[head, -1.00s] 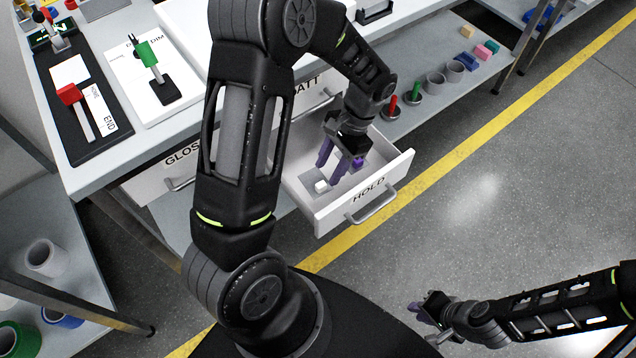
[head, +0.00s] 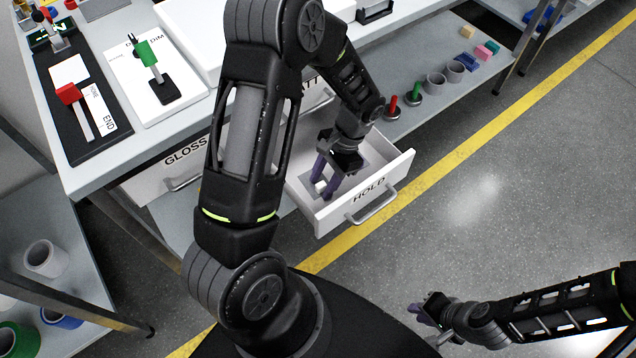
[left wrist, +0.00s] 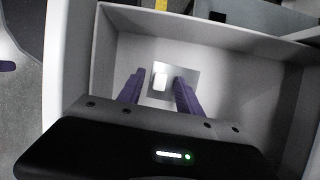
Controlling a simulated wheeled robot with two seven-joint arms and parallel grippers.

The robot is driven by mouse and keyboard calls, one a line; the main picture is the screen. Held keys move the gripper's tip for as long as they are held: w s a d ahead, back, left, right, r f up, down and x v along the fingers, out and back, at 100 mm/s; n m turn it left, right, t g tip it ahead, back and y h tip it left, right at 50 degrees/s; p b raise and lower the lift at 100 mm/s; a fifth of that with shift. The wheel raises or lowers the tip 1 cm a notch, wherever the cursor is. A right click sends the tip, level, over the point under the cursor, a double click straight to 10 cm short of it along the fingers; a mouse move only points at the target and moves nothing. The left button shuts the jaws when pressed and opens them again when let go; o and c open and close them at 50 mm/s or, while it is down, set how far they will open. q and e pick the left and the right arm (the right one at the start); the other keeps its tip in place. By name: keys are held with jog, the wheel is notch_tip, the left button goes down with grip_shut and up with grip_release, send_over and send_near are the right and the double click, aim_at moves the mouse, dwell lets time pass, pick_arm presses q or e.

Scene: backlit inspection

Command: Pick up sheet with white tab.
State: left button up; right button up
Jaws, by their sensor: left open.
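A small grey sheet with a white tab lies on the floor of the open HOLD drawer. In the left wrist view the sheet (left wrist: 190,76) shows between and beyond my fingers, with its raised white tab (left wrist: 160,81) in the gap. My left gripper (head: 322,190) is inside the drawer, pointing down, open and empty, with one purple finger on each side of the tab. In the head view the fingers and wrist partly hide the sheet. My right gripper (head: 428,312) is low at the right, away from the drawer; its finger gap is unclear.
The HOLD drawer's front (head: 370,190) and side walls stand close around my left gripper. The GLOSS drawer (head: 180,165) is beside it on the left. A shelf at the right holds rings (head: 435,82), red and green pegs and blocks. The floor at right is clear.

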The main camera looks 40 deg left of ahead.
pick_arm(q)
jog(key=shift+c, duration=0.3)
grip_shut()
dwell(0.4)
